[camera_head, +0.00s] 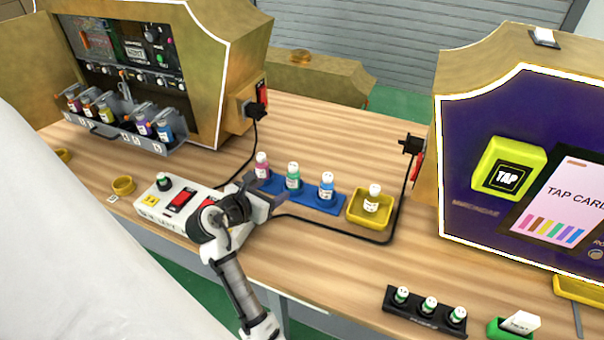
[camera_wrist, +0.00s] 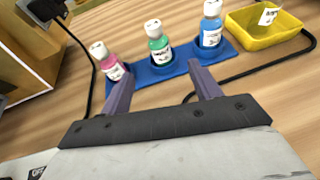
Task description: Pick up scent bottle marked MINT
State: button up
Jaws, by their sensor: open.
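A blue tray (camera_head: 309,195) holds three white-capped bottles in a row: a pink bottle (camera_head: 262,168), a green bottle (camera_head: 293,178) and a blue bottle (camera_head: 327,187). Their labels are too small to read, so I cannot confirm which says MINT. In the wrist view, the green bottle (camera_wrist: 158,45) stands upright beyond and between my fingertips, with the pink bottle (camera_wrist: 112,66) to the left and the blue bottle (camera_wrist: 210,28) to the right. My gripper (camera_wrist: 162,72) is open and empty, at the near edge of the blue tray (camera_wrist: 230,50).
A yellow tray (camera_head: 384,218) with a pale bottle (camera_head: 373,198) stands right of the blue tray, with a black cable around it. A white switch box (camera_head: 205,193) lies beneath my arm. A black rack (camera_head: 425,319) holds three bottles at front right. Machines stand on both sides.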

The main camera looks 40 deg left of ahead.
aim_at(290, 180)
jog(key=shift+w+f, duration=0.2)
jog(key=shift+w, duration=0.05)
jog(key=x, duration=0.7)
jog(key=shift+w+f+p, duration=0.2)
jog(key=shift+w+p, duration=0.1)
jog(key=shift+w, duration=0.05)
jog(key=shift+p+x, duration=0.5)
jog(key=shift+x, duration=2.2)
jog(key=shift+a+r, duration=0.1)
jog(key=shift+a, duration=0.05)
jog(key=shift+c, duration=0.4)
jog(key=c, duration=0.9)
jog(key=shift+c, duration=0.7)
